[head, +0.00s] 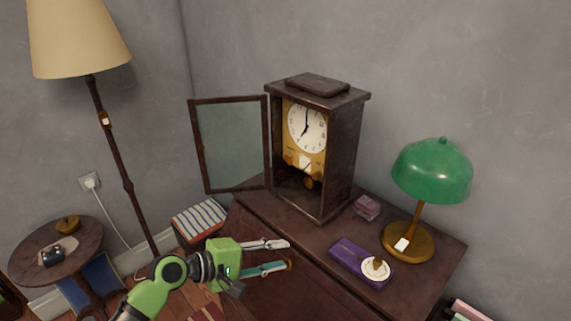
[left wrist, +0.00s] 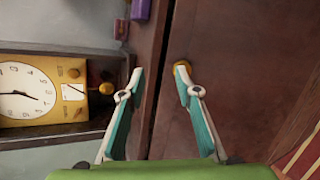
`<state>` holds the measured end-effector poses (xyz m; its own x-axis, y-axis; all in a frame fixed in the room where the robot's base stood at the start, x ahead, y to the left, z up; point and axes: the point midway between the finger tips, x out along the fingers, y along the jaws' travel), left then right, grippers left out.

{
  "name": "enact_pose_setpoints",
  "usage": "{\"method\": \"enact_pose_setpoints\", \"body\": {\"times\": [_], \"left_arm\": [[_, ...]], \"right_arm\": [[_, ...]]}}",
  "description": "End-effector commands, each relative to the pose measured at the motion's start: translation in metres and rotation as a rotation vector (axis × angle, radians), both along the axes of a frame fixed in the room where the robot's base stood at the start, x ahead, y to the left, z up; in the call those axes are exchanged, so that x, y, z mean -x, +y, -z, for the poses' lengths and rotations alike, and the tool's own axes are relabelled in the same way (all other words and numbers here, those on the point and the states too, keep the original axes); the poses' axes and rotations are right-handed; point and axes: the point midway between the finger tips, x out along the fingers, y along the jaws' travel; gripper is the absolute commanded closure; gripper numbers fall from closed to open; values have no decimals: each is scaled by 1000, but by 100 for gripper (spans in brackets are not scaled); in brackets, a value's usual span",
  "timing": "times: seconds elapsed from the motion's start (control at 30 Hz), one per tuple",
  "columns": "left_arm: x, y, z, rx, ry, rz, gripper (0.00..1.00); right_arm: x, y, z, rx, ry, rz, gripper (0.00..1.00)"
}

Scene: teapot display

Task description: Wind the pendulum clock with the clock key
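The pendulum clock (head: 307,130) stands on the dark wooden cabinet (head: 275,215), its glass door (head: 232,145) swung open to the left. Its white dial and gold plate are exposed; the dial also shows sideways in the left wrist view (left wrist: 25,92). A round gold pendulum bob (left wrist: 107,88) sits beside the plate. My left gripper (head: 289,254) is open and empty in front of the cabinet, below the clock. I cannot make out the clock key. My right gripper is not in view.
A purple box (head: 350,258), a small white dish (head: 375,269), a small pinkish box (head: 367,207) and a green lamp (head: 432,172) stand on the cabinet right of the clock. A floor lamp (head: 110,140) and round side table (head: 30,270) are at left.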

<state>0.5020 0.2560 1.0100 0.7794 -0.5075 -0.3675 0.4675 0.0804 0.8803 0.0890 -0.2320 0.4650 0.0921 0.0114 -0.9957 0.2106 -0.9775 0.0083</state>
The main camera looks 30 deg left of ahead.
Motion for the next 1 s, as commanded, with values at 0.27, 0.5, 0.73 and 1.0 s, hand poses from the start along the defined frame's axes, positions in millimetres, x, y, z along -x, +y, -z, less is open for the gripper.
{"method": "enact_pose_setpoints", "body": {"times": [0.27, 0.5, 0.73, 1.0], "left_arm": [[-59, 102, -100, 581, -36, -297, 69], [-74, 127, -127, 741, -49, -355, 69], [-110, 114, -129, 739, -50, -353, 69], [-162, 95, -128, 737, -49, -352, 69]], "right_arm": [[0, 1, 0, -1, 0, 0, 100], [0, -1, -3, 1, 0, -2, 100], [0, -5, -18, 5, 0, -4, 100], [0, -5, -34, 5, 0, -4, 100]]}}
